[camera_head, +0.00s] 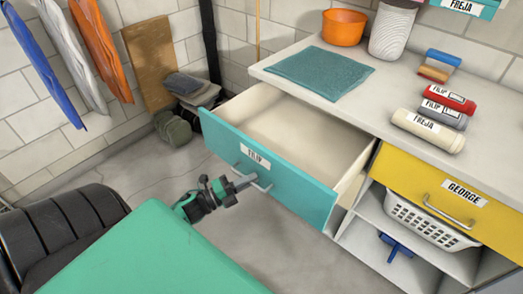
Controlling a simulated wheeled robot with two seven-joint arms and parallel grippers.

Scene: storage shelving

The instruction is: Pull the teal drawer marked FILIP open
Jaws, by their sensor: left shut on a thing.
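The teal drawer (289,196) marked FILIP stands pulled out from the white cabinet, and its pale inside shows empty. Its metal bar handle (262,185) is on the front below the label. My left gripper (245,183) is shut on the handle from the front, and the gripper partly hides the handle's left part. My right gripper is not in view.
A yellow drawer (433,197) marked GEORGE is shut to the right, above a white basket (420,222). The white countertop (385,92) holds a teal cloth (320,72), an orange bowl (344,27) and several rolls. Bare floor lies in front of the drawer.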

